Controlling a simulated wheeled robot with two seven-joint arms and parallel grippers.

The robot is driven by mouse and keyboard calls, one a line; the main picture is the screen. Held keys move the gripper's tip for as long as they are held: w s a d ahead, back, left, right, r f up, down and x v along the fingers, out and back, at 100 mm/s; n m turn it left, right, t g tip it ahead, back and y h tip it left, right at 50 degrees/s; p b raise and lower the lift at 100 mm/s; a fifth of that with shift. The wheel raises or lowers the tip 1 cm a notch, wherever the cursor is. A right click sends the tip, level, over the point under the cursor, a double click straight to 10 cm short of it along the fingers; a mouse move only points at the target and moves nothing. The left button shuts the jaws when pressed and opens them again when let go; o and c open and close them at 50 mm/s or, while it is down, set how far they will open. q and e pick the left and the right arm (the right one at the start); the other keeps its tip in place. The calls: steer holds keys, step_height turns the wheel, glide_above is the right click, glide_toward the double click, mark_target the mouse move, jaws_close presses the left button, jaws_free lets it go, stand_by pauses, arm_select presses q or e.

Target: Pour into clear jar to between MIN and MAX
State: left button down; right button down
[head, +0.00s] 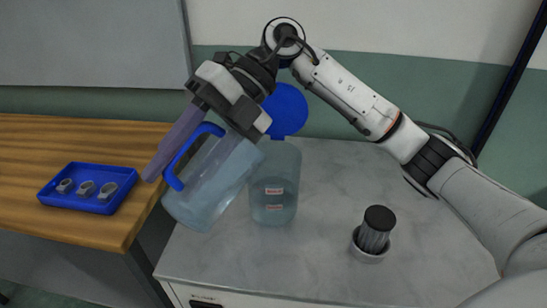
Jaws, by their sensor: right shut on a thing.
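The clear jar (286,168) stands upright on the grey counter with its blue lid (287,108) swung open behind it. Two small marked labels (274,191) show on its front, one above the other, too small to read. The jar looks bluish in its lower part, but the exact liquid level is unclear. My right gripper (205,122) is shut on the blue handle of a clear pitcher (208,190). The pitcher is tilted, its base at lower left and its top against the jar's upper left in the picture. No stream is clearly visible. My left gripper is out of view.
A dark-capped ribbed object (375,228) stands in a round grey holder (369,254) on the counter at right. A blue tray (88,204) with several small metal pieces lies on the wooden table (90,137) at left. The counter between jar and holder is clear.

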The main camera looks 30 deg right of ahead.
mark_target(208, 123)
steer(key=shift+d+r+y+b, duration=0.15)
steer(key=shift+r+y+b, duration=0.2)
steer(key=shift+r, duration=0.2)
steer(key=shift+r, duration=0.1)
steer(key=shift+w+d+r+g+y+b, duration=0.2)
steer(key=shift+d+r+y+b, duration=0.25)
steer(key=shift+r+y+b, duration=0.25)
steer(key=shift+w+d+r+g+y+b, duration=0.1)
steer(key=shift+d+r+g+y+b, duration=0.1)
steer(key=shift+d+r+y+b, duration=0.35)
stand_by(4.5)
steer(key=shift+d+r+y, duration=0.3)
steer(key=shift+d+r, duration=0.15)
steer(key=shift+r, duration=0.15)
stand_by(1.0)
